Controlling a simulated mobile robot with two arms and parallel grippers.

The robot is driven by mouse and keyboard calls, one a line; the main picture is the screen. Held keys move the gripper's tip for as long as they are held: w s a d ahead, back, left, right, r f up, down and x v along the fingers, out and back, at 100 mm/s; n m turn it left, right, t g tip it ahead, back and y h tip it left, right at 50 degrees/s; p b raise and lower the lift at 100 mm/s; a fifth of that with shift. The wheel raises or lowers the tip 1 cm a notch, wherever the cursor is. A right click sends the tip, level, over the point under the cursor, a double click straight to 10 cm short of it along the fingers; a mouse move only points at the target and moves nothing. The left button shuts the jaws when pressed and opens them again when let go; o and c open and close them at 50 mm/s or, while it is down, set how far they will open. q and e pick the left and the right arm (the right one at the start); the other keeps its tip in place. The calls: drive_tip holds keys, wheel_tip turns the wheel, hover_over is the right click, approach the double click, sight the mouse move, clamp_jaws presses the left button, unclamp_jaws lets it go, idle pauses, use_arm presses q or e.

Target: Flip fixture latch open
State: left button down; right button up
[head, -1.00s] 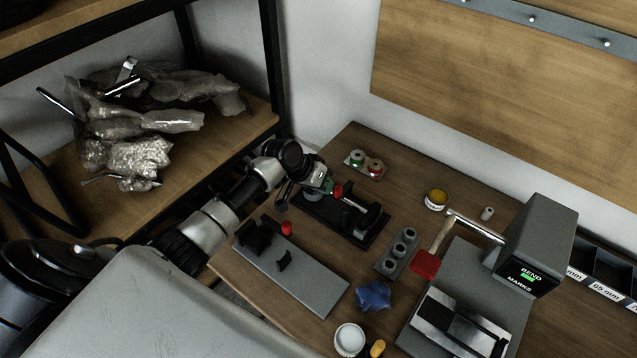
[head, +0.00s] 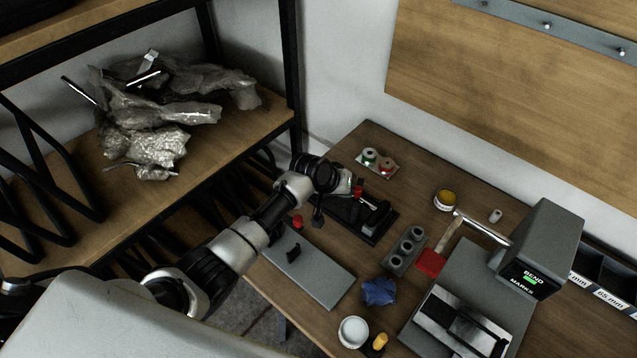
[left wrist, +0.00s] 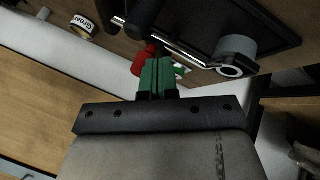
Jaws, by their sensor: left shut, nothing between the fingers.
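A black fixture (head: 378,231) lies on the bench, with a red-tipped lever (head: 357,192) at its left end and a dark handle and metal rod on top. My left gripper (left wrist: 157,77) is shut and empty, its green fingertips together. In the left wrist view the red tip (left wrist: 143,62) is just beside the fingertips; I cannot tell whether they touch. A metal rod with a ring end (left wrist: 232,71) and a grey cylinder (left wrist: 237,46) lie beyond them. In the head view my wrist hides the fingers and part of the fixture. My right gripper is not in view.
A grey plate (head: 322,275) with a red knob (head: 297,221) lies under my left arm. Spools (head: 386,166) sit behind the fixture. A grey holed block (head: 405,251), blue cloth (head: 379,291) and bending machine (head: 540,245) stand to the right. The shelf (head: 220,135) is at left.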

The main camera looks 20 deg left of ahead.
use_arm(q)
drive_tip(key=shift+s+d+p, duration=0.15)
drive_tip(key=shift+d+p, duration=0.35)
drive_tip(key=shift+d, duration=0.2)
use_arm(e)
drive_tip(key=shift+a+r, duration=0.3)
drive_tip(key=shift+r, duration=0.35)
use_arm(q)
drive_tip(key=shift+d, duration=0.15)
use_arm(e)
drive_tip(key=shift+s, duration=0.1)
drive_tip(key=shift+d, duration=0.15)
